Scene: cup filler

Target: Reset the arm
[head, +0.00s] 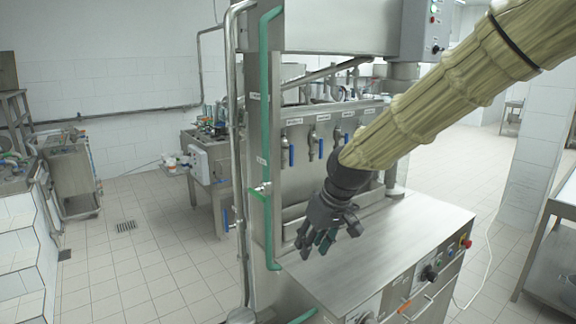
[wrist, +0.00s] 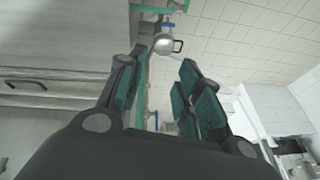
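My gripper (head: 322,240) hangs at the end of my sleeved arm, in front of the steel cup filler (head: 345,150) and over the left part of its counter (head: 360,262). Its fingers point down and left. In the wrist view the fingers of my gripper (wrist: 160,90) stand apart with a clear gap between them. Nothing is held in the gap. A small round steel part with a handle (wrist: 165,43) shows beyond the fingertips, apart from them.
A row of blue-handled valves (head: 312,148) lines the machine's front. A green pipe (head: 264,150) runs up its left edge. Knobs and buttons (head: 430,272) sit on the counter's front. Another steel machine (head: 205,160) stands at the left. The tiled floor (head: 140,265) there is mostly clear.

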